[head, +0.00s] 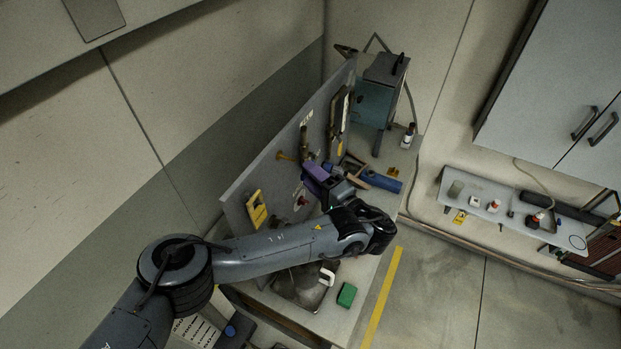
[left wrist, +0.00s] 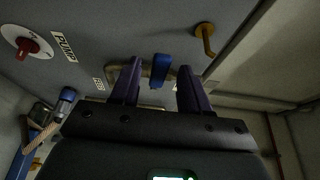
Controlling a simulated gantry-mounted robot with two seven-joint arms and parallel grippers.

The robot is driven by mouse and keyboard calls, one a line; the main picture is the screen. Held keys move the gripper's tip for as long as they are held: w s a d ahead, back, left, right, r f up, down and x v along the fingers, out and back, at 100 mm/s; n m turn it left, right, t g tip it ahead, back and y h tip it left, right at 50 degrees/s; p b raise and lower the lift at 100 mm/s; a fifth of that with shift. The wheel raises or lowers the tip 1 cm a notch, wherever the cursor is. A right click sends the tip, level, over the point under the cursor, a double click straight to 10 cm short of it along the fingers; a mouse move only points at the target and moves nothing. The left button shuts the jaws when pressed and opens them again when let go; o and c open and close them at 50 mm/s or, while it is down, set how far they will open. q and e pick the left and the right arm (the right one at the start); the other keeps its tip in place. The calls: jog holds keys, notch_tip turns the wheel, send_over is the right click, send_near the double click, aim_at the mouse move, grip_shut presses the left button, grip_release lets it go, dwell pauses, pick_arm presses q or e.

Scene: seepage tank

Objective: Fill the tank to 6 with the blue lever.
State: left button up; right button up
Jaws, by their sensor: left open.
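The blue lever (left wrist: 160,70) shows in the left wrist view, standing out from the grey panel between my purple fingers. My left gripper (left wrist: 159,68) is open around it, with a visible gap on both sides; I cannot tell how deep the lever sits between the fingers. In the head view my left gripper (head: 311,172) reaches to the upright panel (head: 275,172), and its fingers hide the lever. A red knob (left wrist: 28,48) beside a PUMP label and a brass hook-shaped fitting (left wrist: 205,38) flank the lever. I cannot make out the tank's water level or scale. My right gripper is not in view.
A blue cylinder (head: 381,181) and wooden-handled tools lie on the bench behind my gripper. A green block (head: 346,295) lies near the front. A side shelf (head: 477,186) holds bottles.

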pick_arm(q)
jog(key=shift+w+a, duration=0.35)
jog(key=shift+a, duration=0.05)
jog(key=shift+c, duration=0.4)
grip_shut()
